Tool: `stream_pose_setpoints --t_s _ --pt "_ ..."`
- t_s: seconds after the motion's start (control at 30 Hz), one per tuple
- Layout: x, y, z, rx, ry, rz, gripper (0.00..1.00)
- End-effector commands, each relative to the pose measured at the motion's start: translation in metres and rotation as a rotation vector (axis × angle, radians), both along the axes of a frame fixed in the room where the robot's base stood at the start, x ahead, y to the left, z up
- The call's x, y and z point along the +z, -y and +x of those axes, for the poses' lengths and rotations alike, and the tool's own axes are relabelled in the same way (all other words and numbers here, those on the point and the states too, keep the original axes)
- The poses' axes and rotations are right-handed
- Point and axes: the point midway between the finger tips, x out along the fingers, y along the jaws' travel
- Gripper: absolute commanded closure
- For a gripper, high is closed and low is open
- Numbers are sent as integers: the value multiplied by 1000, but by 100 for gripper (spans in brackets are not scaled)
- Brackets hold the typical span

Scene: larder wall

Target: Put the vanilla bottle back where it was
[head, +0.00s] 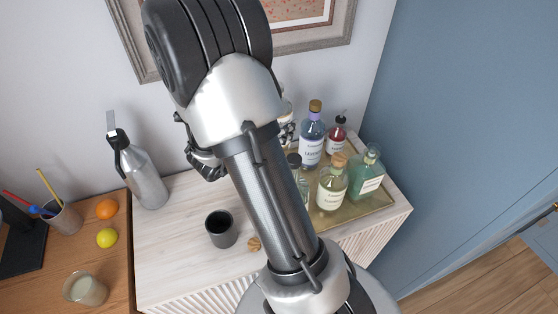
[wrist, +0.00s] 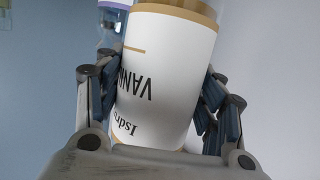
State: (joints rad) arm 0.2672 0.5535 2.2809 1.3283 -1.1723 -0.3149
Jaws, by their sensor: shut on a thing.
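The vanilla bottle (wrist: 165,75) fills the middle of the wrist view, its white label with gold bands reading upside down. My gripper (wrist: 160,88) is shut on it, with fingers on both sides. In the head view my arm hides most of the gripper and bottle; a dark finger part (head: 205,163) shows left of the arm. The gold tray (head: 358,211) on the pale cabinet holds several bottles: a purple lavender bottle (head: 312,138), a red one (head: 336,134), a green one (head: 367,172) and a cork-topped one (head: 332,186). The tray's left part is hidden behind my arm.
A dark cup (head: 221,229) and a small wooden stopper-like piece (head: 254,244) stand on the cabinet (head: 175,235). A grey bottle (head: 141,175) is at its back left. A picture frame (head: 318,35) hangs behind; a blue panel (head: 470,130) rises at right.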

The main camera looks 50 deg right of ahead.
Motion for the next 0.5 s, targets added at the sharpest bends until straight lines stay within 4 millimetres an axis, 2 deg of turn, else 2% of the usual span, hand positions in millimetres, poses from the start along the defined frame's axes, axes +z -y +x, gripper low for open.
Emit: stream_pose_setpoints --t_s 0.03,0.23,0.33,0.5 --pt "-17 0 1 1 -3 -3 89" --pt "-63 0 1 1 1 -4 89" --pt "-79 0 1 1 2 -4 89" --pt "-90 0 1 0 3 -4 89"
